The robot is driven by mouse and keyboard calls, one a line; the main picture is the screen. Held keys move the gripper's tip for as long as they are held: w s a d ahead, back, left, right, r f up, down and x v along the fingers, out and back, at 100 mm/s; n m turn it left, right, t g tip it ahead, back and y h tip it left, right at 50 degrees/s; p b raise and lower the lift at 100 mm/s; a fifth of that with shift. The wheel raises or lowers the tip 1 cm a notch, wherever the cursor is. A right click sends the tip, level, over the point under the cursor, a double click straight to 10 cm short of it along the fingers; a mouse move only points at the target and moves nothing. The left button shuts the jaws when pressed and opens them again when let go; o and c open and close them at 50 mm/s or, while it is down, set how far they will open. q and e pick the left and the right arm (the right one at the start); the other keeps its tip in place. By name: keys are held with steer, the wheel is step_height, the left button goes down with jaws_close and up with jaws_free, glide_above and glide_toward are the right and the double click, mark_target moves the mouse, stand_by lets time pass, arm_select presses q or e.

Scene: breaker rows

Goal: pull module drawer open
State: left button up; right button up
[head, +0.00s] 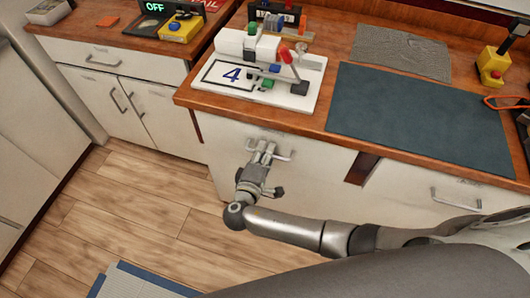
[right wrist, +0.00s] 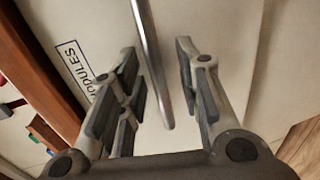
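The module drawer's pale front (head: 225,145) is below the wooden counter in the head view. In the right wrist view, the front carries a label reading "MODULES" (right wrist: 82,68). Its metal bar handle (right wrist: 152,65) also shows in the head view (head: 286,156). My right gripper (head: 262,150) is at the handle. In the right wrist view, its fingers (right wrist: 160,85) are apart, with the handle bar between them and a visible gap on each side. I cannot tell whether the drawer front stands out from the cabinet. My left gripper is not in view.
On the counter (head: 188,97) above are a white board (head: 312,98) marked 4 with coloured parts, a dark mat (head: 410,115) and a grey mat (head: 400,52). Another drawer handle (head: 455,200) is at right. Wooden floor (head: 130,215) is open at left.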

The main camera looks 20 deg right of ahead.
steer(key=shift+c, duration=0.2)
jaws_close()
steer(key=shift+s+f, duration=0.1)
